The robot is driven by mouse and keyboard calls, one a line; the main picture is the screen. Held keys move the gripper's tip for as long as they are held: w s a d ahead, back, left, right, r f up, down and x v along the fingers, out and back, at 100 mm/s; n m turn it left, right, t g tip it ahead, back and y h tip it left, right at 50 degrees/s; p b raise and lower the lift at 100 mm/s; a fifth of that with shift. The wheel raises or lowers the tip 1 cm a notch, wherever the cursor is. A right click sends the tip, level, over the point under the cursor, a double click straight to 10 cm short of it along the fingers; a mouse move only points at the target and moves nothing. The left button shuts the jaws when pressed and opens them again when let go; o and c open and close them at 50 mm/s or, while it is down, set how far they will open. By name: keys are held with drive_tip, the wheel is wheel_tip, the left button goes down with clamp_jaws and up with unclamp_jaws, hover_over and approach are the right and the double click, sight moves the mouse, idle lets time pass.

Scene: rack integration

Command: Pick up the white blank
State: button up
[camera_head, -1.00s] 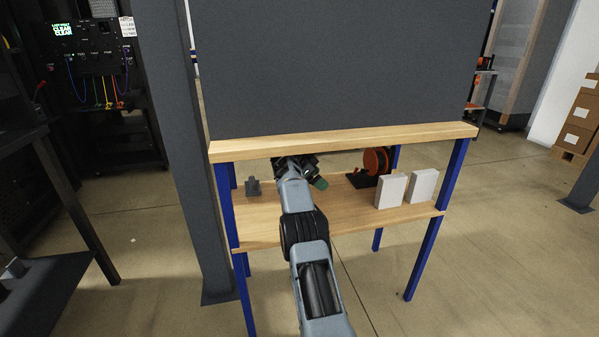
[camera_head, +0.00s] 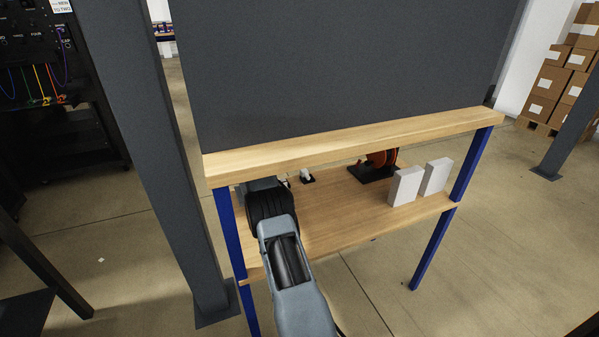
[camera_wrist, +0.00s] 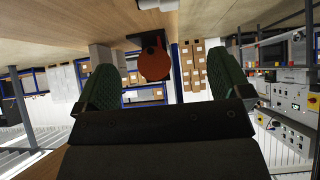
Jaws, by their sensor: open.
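Two white upright blocks stand side by side at the right of the lower shelf, the nearer one (camera_head: 405,186) and the farther one (camera_head: 435,177).
An orange reel (camera_head: 380,160) on a black stand is behind the blocks; it also shows between my fingers in the wrist view (camera_wrist: 154,62). The wooden top board (camera_head: 340,143) hangs low over the shelf (camera_head: 335,225). Blue legs and a dark post (camera_head: 165,160) flank it.

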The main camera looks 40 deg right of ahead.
drive_tip(key=b, duration=0.4)
approach(307, 171)
drive_tip(key=x, duration=0.3)
drive_tip(key=shift+s+f, duration=0.1)
drive_tip(key=shift+f, duration=0.1)
drive_tip(key=shift+b+x, duration=1.3)
drive_tip(key=shift+x, duration=1.7)
drive_tip(key=shift+c, duration=0.4)
drive_tip(key=c, duration=0.9)
